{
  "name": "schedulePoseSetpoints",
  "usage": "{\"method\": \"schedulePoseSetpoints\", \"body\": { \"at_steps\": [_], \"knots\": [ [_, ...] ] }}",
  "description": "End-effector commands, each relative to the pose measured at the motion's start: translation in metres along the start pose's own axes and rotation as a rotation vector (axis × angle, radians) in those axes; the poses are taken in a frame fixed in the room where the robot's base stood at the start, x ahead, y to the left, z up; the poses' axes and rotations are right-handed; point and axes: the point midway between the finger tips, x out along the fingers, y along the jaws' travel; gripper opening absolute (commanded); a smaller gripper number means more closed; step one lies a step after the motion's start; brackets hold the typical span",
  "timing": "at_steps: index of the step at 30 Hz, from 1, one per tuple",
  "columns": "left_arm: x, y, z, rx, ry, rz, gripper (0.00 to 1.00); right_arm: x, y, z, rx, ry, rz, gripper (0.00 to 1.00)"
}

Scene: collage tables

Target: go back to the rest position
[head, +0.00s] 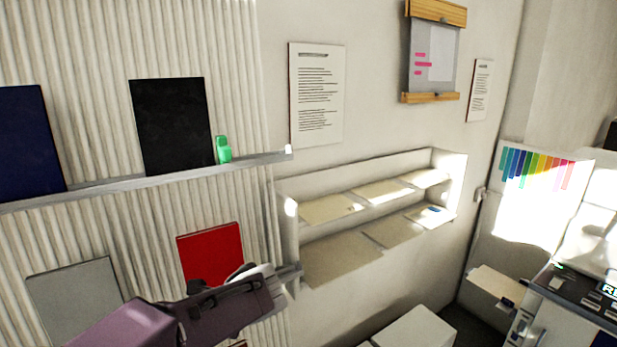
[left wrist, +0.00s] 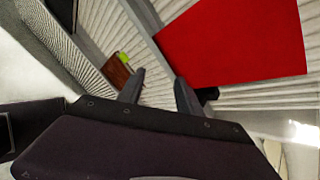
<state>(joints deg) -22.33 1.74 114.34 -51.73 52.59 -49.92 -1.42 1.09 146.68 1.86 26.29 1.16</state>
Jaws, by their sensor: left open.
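My left gripper (head: 218,279) comes in from the lower left in the head view, in front of the lower part of the ribbed wall. It is just below a red panel (head: 210,250) and covers part of its lower edge. In the left wrist view its two fingers (left wrist: 160,88) stand apart with nothing between them. The red panel (left wrist: 235,42) fills the upper right there, beyond the fingers. My right gripper is in neither view.
A metal ledge (head: 110,184) carries a blue panel (head: 28,145), a black panel (head: 172,125) and a green object (head: 223,150). A grey panel (head: 75,302) is lower left. A wall shelf (head: 288,190) with paper sheets stands to the right. A white box (head: 418,328) is at the bottom.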

Motion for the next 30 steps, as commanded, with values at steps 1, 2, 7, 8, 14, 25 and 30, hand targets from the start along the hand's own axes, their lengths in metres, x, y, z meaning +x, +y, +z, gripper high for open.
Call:
{"method": "schedulePoseSetpoints", "body": {
  "at_steps": [1,2,7,8,14,25,30],
  "knots": [
    [0.024,0.042,-0.020,-0.168,0.069,0.103,0.42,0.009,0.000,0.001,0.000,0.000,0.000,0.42],
    [0.033,0.065,-0.032,-0.290,0.109,0.168,0.42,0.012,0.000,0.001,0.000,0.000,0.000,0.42],
    [0.058,0.179,-0.098,-1.087,0.190,0.563,0.42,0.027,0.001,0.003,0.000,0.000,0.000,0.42],
    [0.059,0.194,-0.106,-1.225,0.178,0.623,0.42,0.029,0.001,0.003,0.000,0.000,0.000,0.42],
    [0.058,0.233,-0.130,-1.718,0.084,0.812,0.42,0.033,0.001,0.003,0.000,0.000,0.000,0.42],
    [0.057,0.233,-0.130,-1.735,0.080,0.819,0.42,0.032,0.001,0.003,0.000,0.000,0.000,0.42],
    [0.057,0.233,-0.130,-1.733,0.080,0.819,0.42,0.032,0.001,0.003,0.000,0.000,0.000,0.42]
  ]
}}
